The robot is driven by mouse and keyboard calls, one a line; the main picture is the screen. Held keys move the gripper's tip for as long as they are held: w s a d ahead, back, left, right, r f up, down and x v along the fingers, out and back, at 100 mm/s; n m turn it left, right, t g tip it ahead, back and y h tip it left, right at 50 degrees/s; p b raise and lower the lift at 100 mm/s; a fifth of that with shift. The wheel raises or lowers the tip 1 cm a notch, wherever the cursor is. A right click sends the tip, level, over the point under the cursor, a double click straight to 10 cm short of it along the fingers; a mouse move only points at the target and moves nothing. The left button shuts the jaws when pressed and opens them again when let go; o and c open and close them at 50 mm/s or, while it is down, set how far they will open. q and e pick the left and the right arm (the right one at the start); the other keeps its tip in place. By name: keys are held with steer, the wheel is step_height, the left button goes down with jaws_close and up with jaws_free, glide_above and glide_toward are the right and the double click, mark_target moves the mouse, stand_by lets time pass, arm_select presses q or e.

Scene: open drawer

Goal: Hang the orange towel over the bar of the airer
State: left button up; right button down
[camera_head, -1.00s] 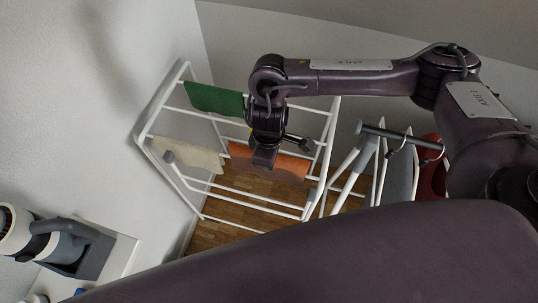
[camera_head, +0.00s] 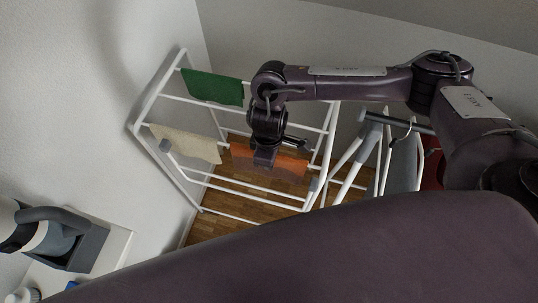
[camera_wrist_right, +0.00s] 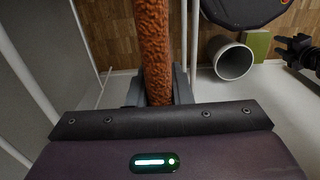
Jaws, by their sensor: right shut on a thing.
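The orange towel (camera_head: 285,164) hangs amid the bars of the white airer (camera_head: 262,189) in the head view, partly hidden behind my right gripper (camera_head: 265,160). In the right wrist view the towel (camera_wrist_right: 154,45) runs as a narrow textured strip between the fingers of my right gripper (camera_wrist_right: 157,88), which is shut on it. I cannot tell whether the towel touches a bar.
A green cloth (camera_head: 213,88) and a beige cloth (camera_head: 187,144) hang on the airer's left side. Beside it on the right, a white frame holds hangers and grey fabric (camera_head: 402,163). A grey cylindrical bin (camera_wrist_right: 231,60) shows in the wrist view. A wall stands close on the left.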

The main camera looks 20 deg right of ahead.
steer(key=shift+f, duration=0.1)
steer(key=c, duration=1.2)
jaws_free()
steer(key=shift+c, duration=0.2)
